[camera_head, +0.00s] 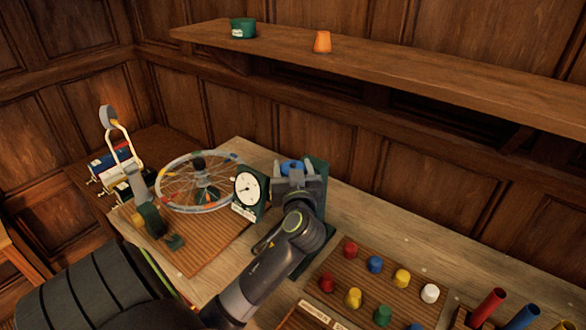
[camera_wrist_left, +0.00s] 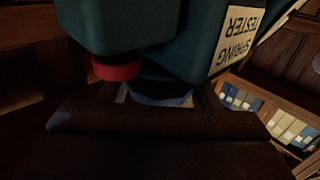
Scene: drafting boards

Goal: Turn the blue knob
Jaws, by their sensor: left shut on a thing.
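The blue knob (camera_head: 291,166) shows as a small blue part at the top of the green spring tester (camera_head: 317,180), beside its white round dial (camera_head: 248,188). My left gripper (camera_head: 293,176) is at the knob and shut on it, hiding most of it. In the left wrist view, a bluish part (camera_wrist_left: 160,98) shows between the fingers, close under the dark green housing (camera_wrist_left: 215,45). A label reading SPRING TESTER (camera_wrist_left: 240,35) is upside down there. A red round part (camera_wrist_left: 117,69) sits beside the bluish part. My right gripper is not in view.
A spoked wheel (camera_head: 197,197) stands on a brown board left of the tester. A board with several coloured pegs (camera_head: 375,264) lies at right, with coloured tubes (camera_head: 487,306) beyond it. A wall shelf (camera_head: 400,70) carries a green tub (camera_head: 243,28) and an orange cup (camera_head: 322,42).

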